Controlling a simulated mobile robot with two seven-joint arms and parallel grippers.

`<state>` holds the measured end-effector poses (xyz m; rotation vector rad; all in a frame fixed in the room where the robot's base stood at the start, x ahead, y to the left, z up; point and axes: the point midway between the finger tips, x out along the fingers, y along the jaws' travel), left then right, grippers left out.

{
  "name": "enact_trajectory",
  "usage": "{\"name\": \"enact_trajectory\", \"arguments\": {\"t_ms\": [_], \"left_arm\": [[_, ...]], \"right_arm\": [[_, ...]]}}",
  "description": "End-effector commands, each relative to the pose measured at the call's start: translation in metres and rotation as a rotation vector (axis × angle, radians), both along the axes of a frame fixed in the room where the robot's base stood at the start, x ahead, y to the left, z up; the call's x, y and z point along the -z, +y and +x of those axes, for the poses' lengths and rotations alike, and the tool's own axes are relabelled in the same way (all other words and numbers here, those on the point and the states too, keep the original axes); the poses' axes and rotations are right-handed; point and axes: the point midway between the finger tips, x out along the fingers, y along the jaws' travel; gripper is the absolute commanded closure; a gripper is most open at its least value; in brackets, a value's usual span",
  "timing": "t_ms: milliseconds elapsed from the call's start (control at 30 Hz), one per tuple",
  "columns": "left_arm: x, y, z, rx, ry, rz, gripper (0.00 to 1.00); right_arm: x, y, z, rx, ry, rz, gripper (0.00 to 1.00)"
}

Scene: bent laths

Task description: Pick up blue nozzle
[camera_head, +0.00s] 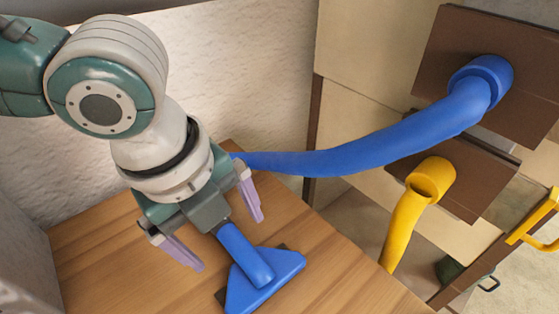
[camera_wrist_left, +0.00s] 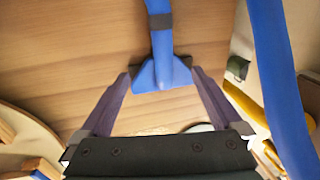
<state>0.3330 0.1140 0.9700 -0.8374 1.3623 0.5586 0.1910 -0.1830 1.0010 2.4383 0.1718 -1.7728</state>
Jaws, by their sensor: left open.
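The blue nozzle (camera_head: 270,276) has a flat, flared head and a round neck, and lies on the wooden table (camera_head: 345,270). It also shows in the left wrist view (camera_wrist_left: 162,74), where a dark band crosses its neck. My left gripper (camera_head: 230,243) is open, with its two purple fingers pointing down over the neck. In the left wrist view the nozzle head appears between the fingertips (camera_wrist_left: 163,72), with no visible contact. I cannot tell the exact height gap. The gripper hides the upper end of the neck in the head view.
A thick blue hose (camera_head: 345,160) runs from a brown wall panel (camera_head: 520,75) to behind my left gripper. A yellow hose (camera_head: 403,225) hangs from a lower panel beyond the table's right edge. The table's front right is clear. A textured wall (camera_head: 240,70) stands behind.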

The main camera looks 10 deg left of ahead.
Motion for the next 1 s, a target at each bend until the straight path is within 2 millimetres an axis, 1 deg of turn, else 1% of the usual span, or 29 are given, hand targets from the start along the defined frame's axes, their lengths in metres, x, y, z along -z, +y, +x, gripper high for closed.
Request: {"name": "enact_trajectory", "arguments": {"t_ms": [33,167,233,400,500,600,767,800,833,1000], "left_arm": [[0.007,-0.001,0.001,0.001,0.000,0.000,0.00],[0.016,-0.002,0.003,0.000,-0.001,0.000,0.00],[0.024,-0.003,0.004,0.000,-0.001,0.001,0.00],[0.050,-0.006,0.008,0.000,0.000,0.000,0.00],[0.060,-0.007,0.010,-0.001,-0.001,-0.001,0.00],[0.064,-0.008,0.011,0.000,-0.001,0.000,0.00],[0.063,-0.008,0.011,0.000,-0.002,-0.001,0.00],[0.063,-0.008,0.011,0.000,-0.002,-0.001,0.01],[0.063,-0.007,0.011,0.000,-0.002,-0.001,0.05],[0.063,-0.007,0.011,0.000,-0.001,-0.001,0.24]], "right_arm": [[0.002,0.000,0.000,0.000,0.000,0.000,0.50],[0.002,0.000,0.000,0.000,0.000,0.000,0.50],[0.003,0.000,0.000,0.000,0.000,0.001,0.50],[0.008,0.000,0.000,0.000,0.000,0.001,0.50],[0.010,0.000,0.000,0.000,0.000,0.000,0.50],[0.010,0.000,0.000,-0.001,0.000,0.000,0.50],[0.010,0.000,0.000,-0.002,0.001,-0.001,0.50],[0.010,0.000,0.000,-0.002,0.001,-0.002,0.50],[0.010,0.000,0.000,-0.003,0.001,-0.002,0.50],[0.010,-0.001,-0.001,-0.004,0.001,-0.005,0.50]]}}
